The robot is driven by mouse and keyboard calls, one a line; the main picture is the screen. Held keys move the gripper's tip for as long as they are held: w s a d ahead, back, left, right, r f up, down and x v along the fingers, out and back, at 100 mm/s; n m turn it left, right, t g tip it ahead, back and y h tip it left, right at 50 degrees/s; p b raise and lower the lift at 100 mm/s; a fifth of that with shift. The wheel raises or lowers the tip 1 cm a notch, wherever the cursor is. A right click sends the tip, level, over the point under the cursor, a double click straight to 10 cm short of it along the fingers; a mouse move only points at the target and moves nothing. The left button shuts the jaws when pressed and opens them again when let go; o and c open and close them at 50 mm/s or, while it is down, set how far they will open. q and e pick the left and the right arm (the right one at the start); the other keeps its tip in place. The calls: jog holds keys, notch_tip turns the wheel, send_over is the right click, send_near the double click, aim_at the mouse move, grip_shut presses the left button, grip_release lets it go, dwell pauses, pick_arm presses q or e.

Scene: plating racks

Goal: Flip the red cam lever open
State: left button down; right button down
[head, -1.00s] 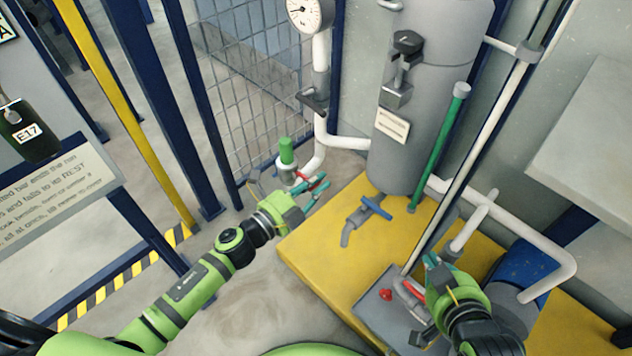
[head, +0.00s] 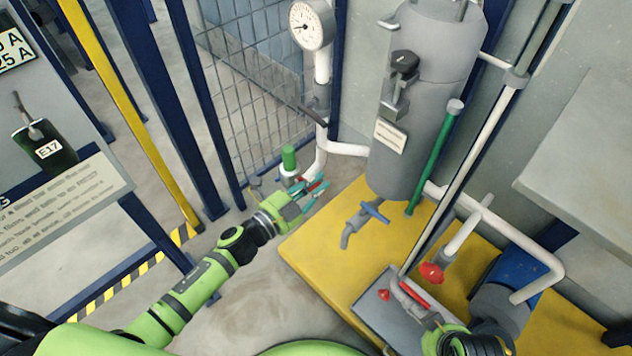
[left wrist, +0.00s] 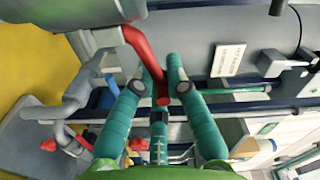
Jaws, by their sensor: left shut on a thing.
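The red cam lever (left wrist: 140,52) is a bent red bar in the left wrist view, and its end lies between my left gripper's teal fingertips (left wrist: 163,82). In the head view my left gripper (head: 313,190) is beside the lower end of the white pipe, shut on the lever. Only a small red part of the lever (head: 315,184) shows there, and the fingers partly hide it. A green cylinder (head: 289,158) stands just behind it. My right gripper (head: 442,338) is at the bottom right, its fingers not clearly seen.
A grey tank (head: 405,160) stands on a yellow platform (head: 310,245), with a blue-handled tap (head: 375,212). A grey box (head: 375,312) carries a red button and another red lever (head: 413,294). A red knob (head: 432,273) is close by. Floor left of the platform is clear.

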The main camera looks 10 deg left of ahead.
pick_arm(q)
jog(key=shift+w+r, duration=0.15)
jog(key=shift+r, duration=0.3)
jog(key=c, duration=1.3)
grip_release()
jog(key=shift+c, duration=0.2)
jog(key=shift+f, duration=0.1)
jog(key=shift+a+f, duration=0.1)
jog(key=shift+a, duration=0.05)
jog(key=v, duration=1.2)
